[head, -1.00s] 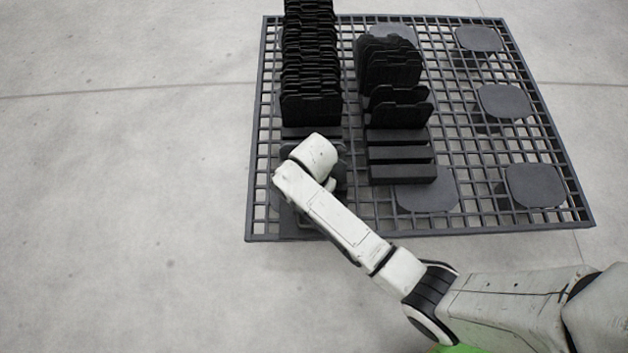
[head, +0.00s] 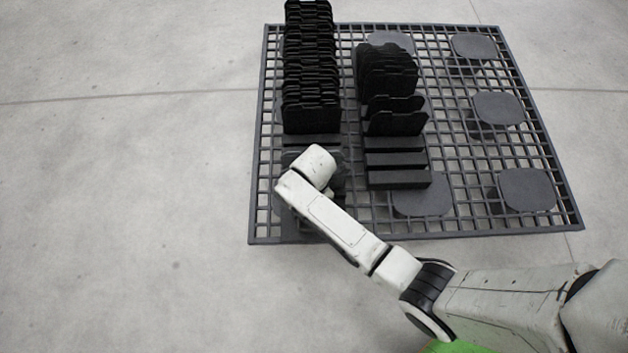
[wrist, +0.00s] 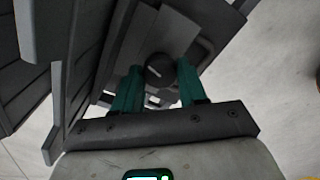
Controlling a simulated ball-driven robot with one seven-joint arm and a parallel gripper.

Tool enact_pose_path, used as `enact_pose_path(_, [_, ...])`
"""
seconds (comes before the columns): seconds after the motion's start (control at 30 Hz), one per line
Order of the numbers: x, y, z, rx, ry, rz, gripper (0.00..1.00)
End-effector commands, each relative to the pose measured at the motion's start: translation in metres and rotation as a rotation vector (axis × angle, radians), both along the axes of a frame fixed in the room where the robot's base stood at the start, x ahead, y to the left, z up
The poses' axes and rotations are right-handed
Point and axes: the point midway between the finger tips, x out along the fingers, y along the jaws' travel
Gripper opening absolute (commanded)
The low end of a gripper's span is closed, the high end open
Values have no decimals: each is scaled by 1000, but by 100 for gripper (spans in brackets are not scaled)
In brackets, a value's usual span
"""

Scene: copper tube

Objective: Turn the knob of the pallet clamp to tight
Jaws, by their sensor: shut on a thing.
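The clamp's knob (wrist: 158,70) is a small dark round piece with a light mark on its face, seen in the wrist view in front of a grey block (wrist: 163,32). My gripper (wrist: 158,80) has two green fingers, one on each side of the knob, and is shut on it. The exact finger contact is hard to make out. In the head view my own wrist hides the knob and the fingers, at the near left part of the pallet (head: 470,228).
Two rows of black upright plates stand on the pallet: a tall left row (head: 312,112) and a shorter right row (head: 396,122). Dark slabs (wrist: 75,60) lie close on the left in the wrist view. Bare concrete floor (head: 120,180) is free to the left.

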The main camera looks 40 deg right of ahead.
Motion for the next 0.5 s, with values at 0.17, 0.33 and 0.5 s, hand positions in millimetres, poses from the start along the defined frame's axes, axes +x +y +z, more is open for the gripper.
enact_pose_path(0.17, [-1, 0, 5, -1, 4, -168, 11])
enact_pose_path(0.33, [-1, 0, 4, -1, 3, -330, 11])
enact_pose_path(0.5, [-1, 0, 4, -1, 3, -492, 11])
